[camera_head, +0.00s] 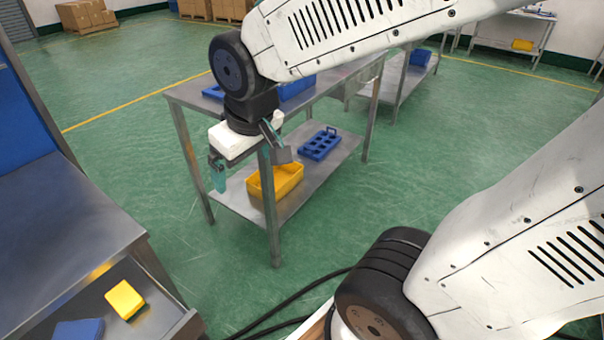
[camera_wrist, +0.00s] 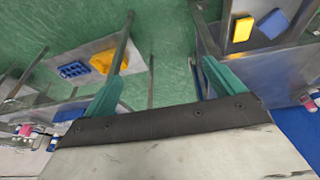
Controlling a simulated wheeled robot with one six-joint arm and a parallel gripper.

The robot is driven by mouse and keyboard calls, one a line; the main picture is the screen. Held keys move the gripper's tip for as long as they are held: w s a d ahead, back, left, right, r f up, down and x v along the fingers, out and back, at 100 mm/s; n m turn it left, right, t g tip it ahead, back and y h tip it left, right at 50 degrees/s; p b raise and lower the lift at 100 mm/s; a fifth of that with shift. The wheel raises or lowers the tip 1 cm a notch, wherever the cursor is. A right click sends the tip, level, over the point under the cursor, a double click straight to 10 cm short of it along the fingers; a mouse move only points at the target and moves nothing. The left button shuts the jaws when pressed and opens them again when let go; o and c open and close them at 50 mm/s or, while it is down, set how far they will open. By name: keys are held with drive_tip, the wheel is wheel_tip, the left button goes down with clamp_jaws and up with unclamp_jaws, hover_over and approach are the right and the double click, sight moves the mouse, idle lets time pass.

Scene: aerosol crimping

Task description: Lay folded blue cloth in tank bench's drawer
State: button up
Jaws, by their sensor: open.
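A flat blue piece (camera_head: 78,330), which looks like the folded blue cloth, lies in the open drawer (camera_head: 178,322) under the bench at the lower left. The head view's bottom edge cuts it off. It also shows in the wrist view (camera_wrist: 274,23), at the upper right. A yellow block-like piece (camera_head: 124,299) lies beside it, apart from it; it is in the wrist view (camera_wrist: 242,28) too. My gripper (camera_head: 248,166) is open and empty, in the air in front of the middle bench, well away from the drawer. Its two teal fingers stand wide apart in the wrist view (camera_wrist: 162,85).
The middle metal bench (camera_head: 335,83) has blue trays on top. Its lower shelf (camera_head: 240,203) holds a yellow bin (camera_head: 276,180) and a blue rack (camera_head: 320,145). The left bench top (camera_head: 60,225) overhangs the drawer's back. Green floor is clear between the benches; black cables (camera_head: 300,295) lie near my base.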

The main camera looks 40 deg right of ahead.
drive_tip(key=s+d+r+m+g, duration=0.1)
drive_tip(key=s, duration=0.5)
drive_tip(key=s+d+r+g, duration=0.1)
drive_tip(key=s+r, duration=0.1)
drive_tip(key=s, duration=0.4)
drive_tip(key=shift+s+d+m+g, duration=0.3)
drive_tip(key=shift+m, duration=0.1)
drive_tip(key=shift+r, duration=0.1)
